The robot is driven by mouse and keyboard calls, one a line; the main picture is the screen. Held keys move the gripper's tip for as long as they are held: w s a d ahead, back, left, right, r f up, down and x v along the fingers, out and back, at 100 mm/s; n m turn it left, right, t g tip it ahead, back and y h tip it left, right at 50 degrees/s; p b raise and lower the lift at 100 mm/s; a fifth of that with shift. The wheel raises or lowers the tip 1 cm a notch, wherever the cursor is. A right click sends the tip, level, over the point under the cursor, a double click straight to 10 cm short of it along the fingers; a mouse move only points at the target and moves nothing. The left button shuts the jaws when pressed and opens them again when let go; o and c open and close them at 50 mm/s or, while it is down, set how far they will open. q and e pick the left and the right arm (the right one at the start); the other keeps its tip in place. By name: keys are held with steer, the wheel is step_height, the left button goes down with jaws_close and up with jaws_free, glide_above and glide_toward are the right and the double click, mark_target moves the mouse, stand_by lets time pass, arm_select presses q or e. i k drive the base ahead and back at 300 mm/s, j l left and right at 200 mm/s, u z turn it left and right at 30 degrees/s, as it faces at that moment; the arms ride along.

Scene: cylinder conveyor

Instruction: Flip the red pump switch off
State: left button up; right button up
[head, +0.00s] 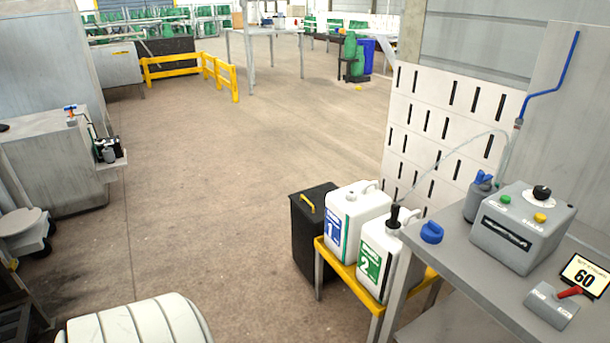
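The red pump switch (570,291) is a small red lever on a grey wedge-shaped box (546,309). The box sits near the front edge of the grey workbench (455,262) at the lower right of the head view. The lever points to the right and slightly up. I cannot tell from its pose whether it is on or off. Neither of my grippers is in view.
A blue cap (431,232) lies left on the bench. White jugs 1 (352,212) and 2 (374,262) stand on a yellow stand. Open floor (220,200) lies left.

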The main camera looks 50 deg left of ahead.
mark_target(577, 290)
steer(key=k+j+u, duration=0.1)
steer(key=j+u, duration=0.25)
steer(key=j, duration=0.5)
steer(key=j+u, duration=0.4)
steer(key=j, duration=0.45)
